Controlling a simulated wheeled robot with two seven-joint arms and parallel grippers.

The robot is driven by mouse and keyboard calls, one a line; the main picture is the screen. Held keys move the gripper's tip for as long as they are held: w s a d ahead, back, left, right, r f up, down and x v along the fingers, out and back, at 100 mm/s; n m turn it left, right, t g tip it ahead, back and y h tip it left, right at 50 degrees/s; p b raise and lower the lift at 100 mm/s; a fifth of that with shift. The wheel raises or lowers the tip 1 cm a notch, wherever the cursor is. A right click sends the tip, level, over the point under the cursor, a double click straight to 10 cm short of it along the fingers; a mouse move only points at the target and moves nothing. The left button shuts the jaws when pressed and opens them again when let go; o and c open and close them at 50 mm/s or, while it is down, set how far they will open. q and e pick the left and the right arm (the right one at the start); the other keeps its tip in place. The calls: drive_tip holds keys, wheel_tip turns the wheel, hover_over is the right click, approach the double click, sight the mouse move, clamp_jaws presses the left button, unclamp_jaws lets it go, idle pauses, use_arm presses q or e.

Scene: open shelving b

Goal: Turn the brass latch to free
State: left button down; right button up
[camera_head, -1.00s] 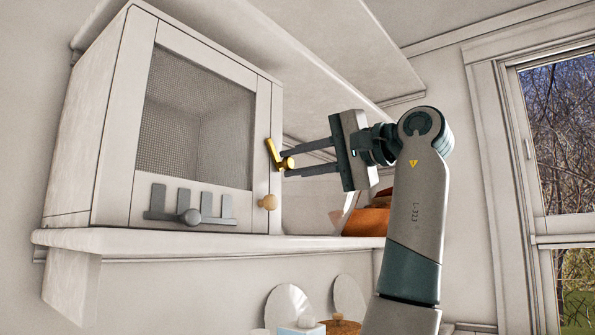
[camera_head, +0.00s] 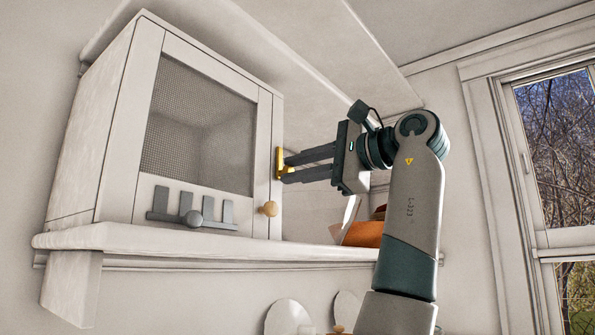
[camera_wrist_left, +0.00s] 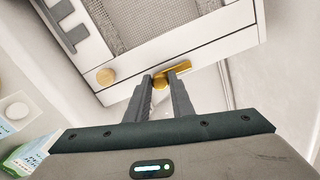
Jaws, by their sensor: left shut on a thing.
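The brass latch (camera_head: 279,160) is on the right edge of the front of a white mesh-fronted cabinet (camera_head: 150,203). Its bar stands nearly upright in the head view. My left gripper (camera_head: 282,170) is shut on the latch, its two dark fingers reaching in from the right. In the left wrist view the latch (camera_wrist_left: 180,68) shows at the fingertips of my left gripper (camera_wrist_left: 162,80), with part of it between them. The fingers hide some of the latch. My right gripper is not in view.
A round wooden knob (camera_head: 270,209) sits below the latch. The cabinet stands on a white shelf (camera_head: 200,246). An orange-brown object (camera_head: 362,234) lies on the shelf to the right. A window (camera_head: 555,160) is far right.

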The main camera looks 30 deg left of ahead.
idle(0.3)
use_arm(q)
drive_tip(key=c, duration=1.5)
unclamp_jaws()
drive_tip(key=shift+c, duration=0.2)
drive_tip(key=shift+d, duration=0.1)
drive_tip(key=s+d+b, duration=0.1)
drive_tip(key=d, duration=1.6)
drive_tip(key=shift+s, duration=0.15)
